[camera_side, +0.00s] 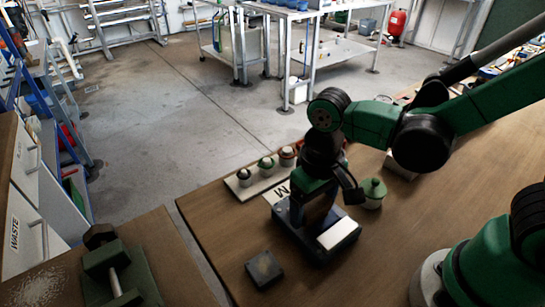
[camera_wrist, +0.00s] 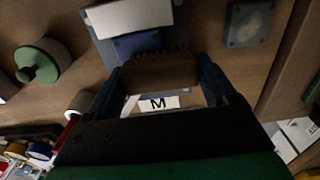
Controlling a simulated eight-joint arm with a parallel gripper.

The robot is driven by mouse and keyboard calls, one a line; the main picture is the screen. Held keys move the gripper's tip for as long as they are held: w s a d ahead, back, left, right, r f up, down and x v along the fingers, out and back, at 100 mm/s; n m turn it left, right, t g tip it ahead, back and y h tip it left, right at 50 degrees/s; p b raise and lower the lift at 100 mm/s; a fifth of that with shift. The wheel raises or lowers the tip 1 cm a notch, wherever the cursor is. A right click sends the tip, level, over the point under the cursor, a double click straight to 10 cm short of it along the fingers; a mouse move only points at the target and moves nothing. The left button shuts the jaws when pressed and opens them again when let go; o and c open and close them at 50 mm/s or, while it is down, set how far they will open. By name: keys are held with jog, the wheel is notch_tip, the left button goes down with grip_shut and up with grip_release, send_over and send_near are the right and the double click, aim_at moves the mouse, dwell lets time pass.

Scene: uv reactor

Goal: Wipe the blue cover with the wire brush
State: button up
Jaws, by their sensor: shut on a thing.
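My gripper (camera_side: 318,208) is shut on the wire brush. The brush's brown wooden body (camera_wrist: 160,72) lies between the two blue fingers in the wrist view, with a jagged row of dark bristles along its far edge.
A dark square block (camera_side: 264,269) lies in front of the cover. A green-lidded pot (camera_side: 373,192) stands to the right. Several knobbed items sit on a pale board (camera_side: 243,190) behind. A green vise (camera_side: 118,272) is on the separate left bench. The table's left edge is close.

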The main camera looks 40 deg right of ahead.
jog(key=shift+a, duration=0.45)
jog(key=shift+a+r, duration=0.1)
jog(key=shift+r, duration=4.05)
